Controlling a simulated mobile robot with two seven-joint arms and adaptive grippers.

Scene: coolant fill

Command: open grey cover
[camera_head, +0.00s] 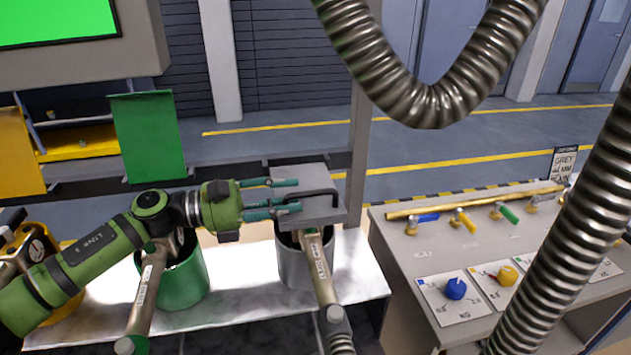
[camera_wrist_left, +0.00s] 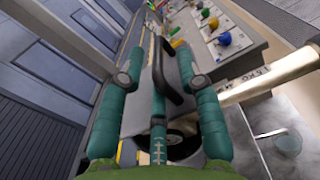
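The grey cover (camera_head: 309,172) is a flat square plate with a black bar handle (camera_head: 318,193). It sits over the grey container (camera_head: 291,268), and part of the dark opening shows beneath its near edge. My left gripper (camera_head: 298,193) reaches in from the left, with its teal fingers over the plate beside the handle. In the left wrist view the fingers (camera_wrist_left: 157,68) are spread, and the handle (camera_wrist_left: 170,72) passes between them. I cannot tell whether a finger touches the handle. My right gripper is not in view.
A green cover (camera_head: 148,136) and a yellow cover (camera_head: 18,152) stand upright at left. A nozzle (camera_head: 320,268) leans at the grey container's front. A control panel (camera_head: 404,254) with knobs stands at right. Thick metal hoses (camera_head: 432,104) hang in front.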

